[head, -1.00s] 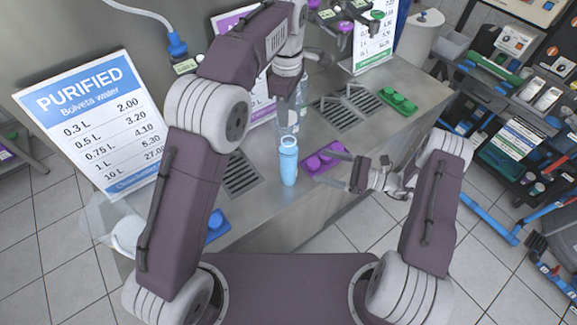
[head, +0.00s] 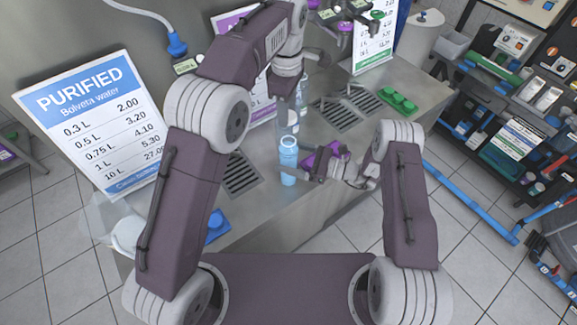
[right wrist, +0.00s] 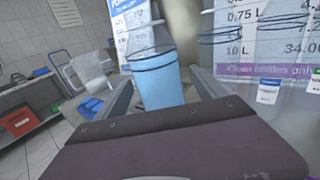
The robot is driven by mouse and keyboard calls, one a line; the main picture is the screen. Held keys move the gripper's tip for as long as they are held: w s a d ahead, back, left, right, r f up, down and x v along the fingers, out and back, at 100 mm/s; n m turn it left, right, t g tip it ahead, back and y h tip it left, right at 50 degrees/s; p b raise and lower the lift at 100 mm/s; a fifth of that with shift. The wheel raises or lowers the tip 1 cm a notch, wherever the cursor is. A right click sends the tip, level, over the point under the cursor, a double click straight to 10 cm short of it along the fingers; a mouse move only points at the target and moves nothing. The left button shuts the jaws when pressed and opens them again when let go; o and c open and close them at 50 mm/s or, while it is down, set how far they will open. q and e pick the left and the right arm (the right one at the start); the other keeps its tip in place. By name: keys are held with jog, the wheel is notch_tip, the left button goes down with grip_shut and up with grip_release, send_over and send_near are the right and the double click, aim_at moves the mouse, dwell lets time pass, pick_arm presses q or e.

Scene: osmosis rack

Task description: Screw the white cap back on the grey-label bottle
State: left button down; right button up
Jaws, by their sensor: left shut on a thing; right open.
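A light-blue bottle (head: 289,153) stands upright at the counter's front edge; no grey label or white cap can be made out on it. In the right wrist view the bottle (right wrist: 160,85) is clear above and blue below. My right gripper (head: 301,178) is open, its fingers on either side of the bottle's lower part; contact is unclear. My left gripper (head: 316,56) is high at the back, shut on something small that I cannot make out. Behind the blue bottle stand a clear bottle with a pale label (head: 290,121) and another clear bottle (head: 302,90).
A price board (head: 95,120) stands at the left. A tool rack (head: 520,140) is at the right.

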grip_shut()
pick_arm(q)
send_over(287, 136)
jog(key=shift+s+f, duration=0.1)
jog(key=shift+f, duration=2.4)
jog(key=shift+f, duration=0.15)
jog(key=shift+f, duration=0.75)
jog(key=shift+f, duration=0.55)
